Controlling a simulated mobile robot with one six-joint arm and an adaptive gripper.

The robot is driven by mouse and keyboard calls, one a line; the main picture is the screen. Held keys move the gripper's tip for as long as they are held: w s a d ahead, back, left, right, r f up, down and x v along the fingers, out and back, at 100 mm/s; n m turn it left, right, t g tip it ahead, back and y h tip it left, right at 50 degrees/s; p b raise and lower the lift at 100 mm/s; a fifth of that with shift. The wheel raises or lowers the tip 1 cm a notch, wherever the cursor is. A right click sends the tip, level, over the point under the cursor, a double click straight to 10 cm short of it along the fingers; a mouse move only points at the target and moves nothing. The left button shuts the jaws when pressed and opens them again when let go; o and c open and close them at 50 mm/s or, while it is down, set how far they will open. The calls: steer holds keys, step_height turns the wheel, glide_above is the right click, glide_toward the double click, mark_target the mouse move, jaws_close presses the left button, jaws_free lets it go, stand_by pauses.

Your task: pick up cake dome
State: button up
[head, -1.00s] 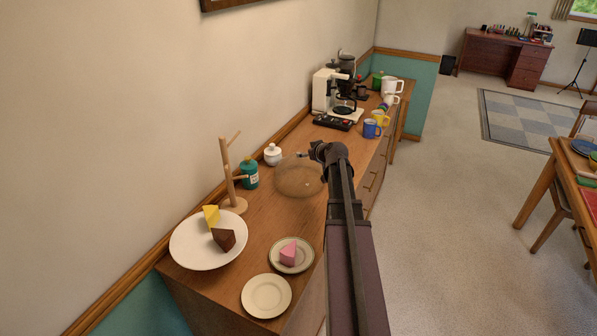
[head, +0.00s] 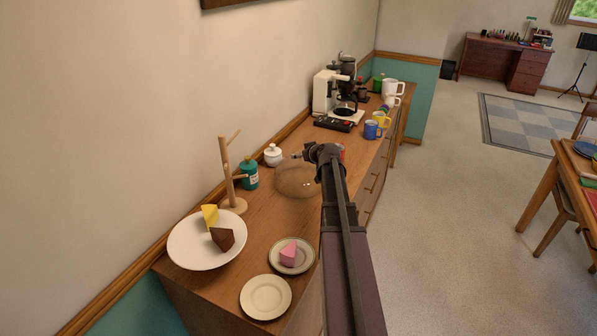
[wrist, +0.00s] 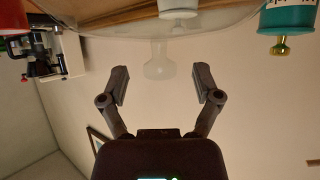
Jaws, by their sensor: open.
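The cake dome (head: 296,182) is clear, faintly brown glass and stands on the wooden sideboard. In the wrist view the picture is upside down; the dome's rounded wall (wrist: 100,30) spans the top and its glass knob (wrist: 158,66) points down the frame. My gripper (wrist: 163,82) is open and empty, with one finger on each side of the knob's line. Whether the knob lies fully between the fingertips in depth is hard to tell. In the head view my arm hides most of my gripper, which is above the dome's right side.
On the sideboard (head: 222,283), a white lidded pot (head: 273,155), a teal jar (head: 250,175) and a wooden mug tree (head: 228,175) stand close left of the dome. Plates with cake slices are nearer; a coffee machine (head: 327,92) and mugs are beyond. The wall is left.

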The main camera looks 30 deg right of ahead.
steer(key=shift+w+f, duration=0.3)
steer(key=shift+w, duration=0.25)
jaws_close()
